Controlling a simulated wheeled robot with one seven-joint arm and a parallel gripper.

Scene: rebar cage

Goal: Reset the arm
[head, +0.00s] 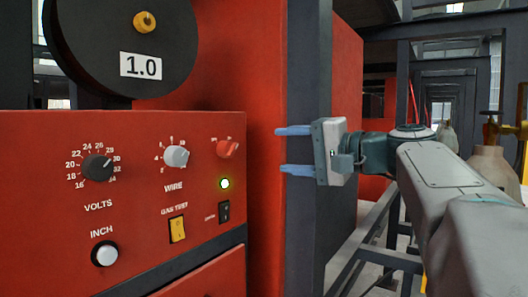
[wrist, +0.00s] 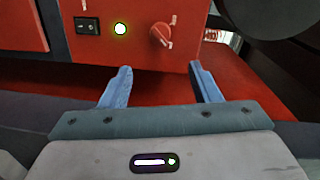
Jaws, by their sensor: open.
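My gripper (head: 294,150) is open and empty in the head view, its two blue fingers pointing left toward the red control panel (head: 140,218). The lamp (wrist: 120,29) and the red knob (wrist: 161,33) show beyond the fingertips. My arm reaches in from the right side of the head view.
The panel also has a black volts knob (head: 97,168), a grey wire knob (head: 176,156), a yellow gas test switch (head: 177,229), a small black switch (head: 224,211) and a round inch button (head: 104,254). A dark post (head: 308,60) stands behind my gripper. Gas cylinders (head: 494,165) stand at right.

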